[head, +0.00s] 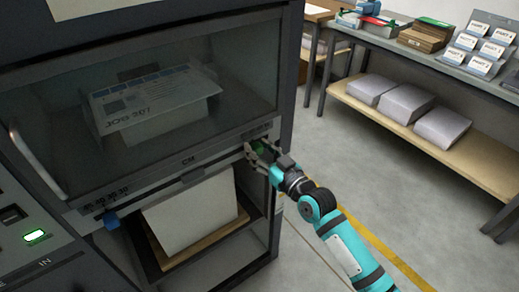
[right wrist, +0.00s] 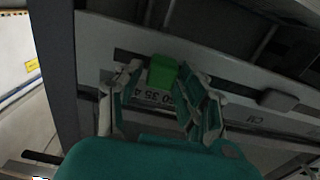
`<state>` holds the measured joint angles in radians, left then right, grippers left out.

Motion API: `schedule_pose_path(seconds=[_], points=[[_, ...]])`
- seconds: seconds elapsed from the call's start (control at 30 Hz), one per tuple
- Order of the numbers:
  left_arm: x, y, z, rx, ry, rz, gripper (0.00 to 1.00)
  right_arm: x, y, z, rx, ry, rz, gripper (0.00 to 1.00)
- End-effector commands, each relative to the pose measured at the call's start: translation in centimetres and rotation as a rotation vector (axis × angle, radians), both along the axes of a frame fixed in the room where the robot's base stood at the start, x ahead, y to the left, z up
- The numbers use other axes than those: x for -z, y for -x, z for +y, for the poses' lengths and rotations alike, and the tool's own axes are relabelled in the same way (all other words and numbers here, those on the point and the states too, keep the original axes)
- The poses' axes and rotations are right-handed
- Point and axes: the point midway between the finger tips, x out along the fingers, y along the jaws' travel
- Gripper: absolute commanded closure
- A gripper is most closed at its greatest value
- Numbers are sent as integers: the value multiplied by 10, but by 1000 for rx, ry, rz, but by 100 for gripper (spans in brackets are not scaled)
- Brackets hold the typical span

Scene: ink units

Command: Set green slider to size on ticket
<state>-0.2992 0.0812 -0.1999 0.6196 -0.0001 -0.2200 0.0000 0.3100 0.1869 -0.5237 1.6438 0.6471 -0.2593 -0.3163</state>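The green slider (right wrist: 162,72) sits on a rail with a printed scale on the machine's front bar. In the head view the slider (head: 259,146) is partly hidden by my right gripper (head: 262,157). In the right wrist view my right gripper (right wrist: 160,88) has its fingers apart, one on each side of the slider; I see no clear contact. Some scale digits, such as 35, show below the slider. My left gripper is not in view.
A blue slider (head: 111,221) sits at the bar's left end. A paper stack (head: 190,213) lies on a shelf below the bar. A control panel with a lit green button (head: 35,236) is at left. A bench (head: 400,45) stands at the back right. Floor between is clear.

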Motion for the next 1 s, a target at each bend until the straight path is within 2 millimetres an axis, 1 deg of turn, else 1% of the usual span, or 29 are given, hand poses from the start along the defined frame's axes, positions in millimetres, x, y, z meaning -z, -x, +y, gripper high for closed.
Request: schedule_pose_path(seconds=[0.03, 0.27, 0.57, 0.67, 0.73, 0.8, 1.0], points=[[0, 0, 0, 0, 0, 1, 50, 0, 0, 0, 0, 0, 0, 70], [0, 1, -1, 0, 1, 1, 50, 0, 0, 0, 0, 0, 0, 100], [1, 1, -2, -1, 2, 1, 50, 0, 0, -1, 1, 1, -1, 100], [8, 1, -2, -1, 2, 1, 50, 2, -6, -8, 1, 3, -4, 100], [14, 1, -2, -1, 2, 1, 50, 3, -12, -17, 2, 5, -5, 100], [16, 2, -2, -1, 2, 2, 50, 2, -15, -22, 2, 3, -4, 100], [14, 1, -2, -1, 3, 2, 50, 0, -15, -21, 1, -1, -1, 100]])
